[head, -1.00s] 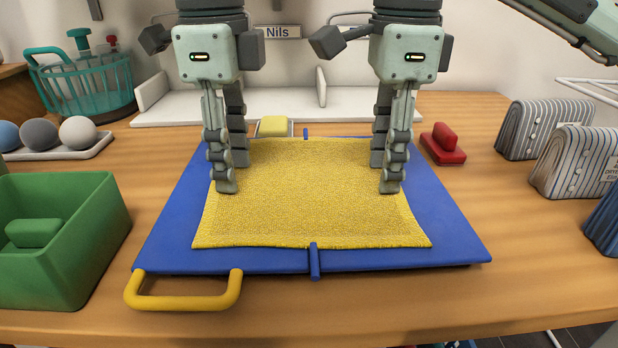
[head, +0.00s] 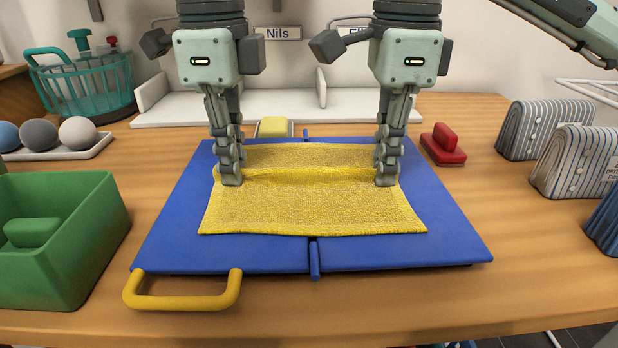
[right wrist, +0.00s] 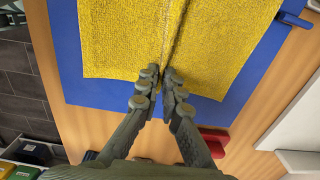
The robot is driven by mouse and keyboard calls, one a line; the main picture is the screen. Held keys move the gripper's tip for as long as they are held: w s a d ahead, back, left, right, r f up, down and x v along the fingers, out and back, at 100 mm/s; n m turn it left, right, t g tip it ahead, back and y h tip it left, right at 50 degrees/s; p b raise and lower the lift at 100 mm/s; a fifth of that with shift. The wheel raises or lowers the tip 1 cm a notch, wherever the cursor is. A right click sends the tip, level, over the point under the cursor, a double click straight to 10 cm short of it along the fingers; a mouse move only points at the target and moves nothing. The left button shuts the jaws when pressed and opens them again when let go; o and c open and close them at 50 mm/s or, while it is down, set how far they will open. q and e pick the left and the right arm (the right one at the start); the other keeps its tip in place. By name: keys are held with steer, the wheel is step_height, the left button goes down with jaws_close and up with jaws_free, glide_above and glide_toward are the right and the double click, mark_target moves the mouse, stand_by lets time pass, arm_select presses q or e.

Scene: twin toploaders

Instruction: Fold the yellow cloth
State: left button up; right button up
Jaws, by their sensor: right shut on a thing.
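The yellow cloth (head: 310,208) lies on the blue folding board (head: 165,225), with a raised ridge running across it between my two grippers. Its far part lies flat behind the ridge. My left gripper (head: 231,180) is at the ridge's left end, with its fingers close together and cloth bunched there. My right gripper (head: 387,180) is shut on the ridge's right end. In the right wrist view the cloth (right wrist: 120,40) is pinched into a crease between the right fingertips (right wrist: 160,72).
A green bin (head: 70,265) stands at left and a yellow handle (head: 185,305) sits at the board's front. A red block (head: 443,145), yellow block (head: 273,127) and striped folded items (head: 575,160) surround the board.

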arm_select(q)
jaws_close()
arm_select(e)
jaws_close()
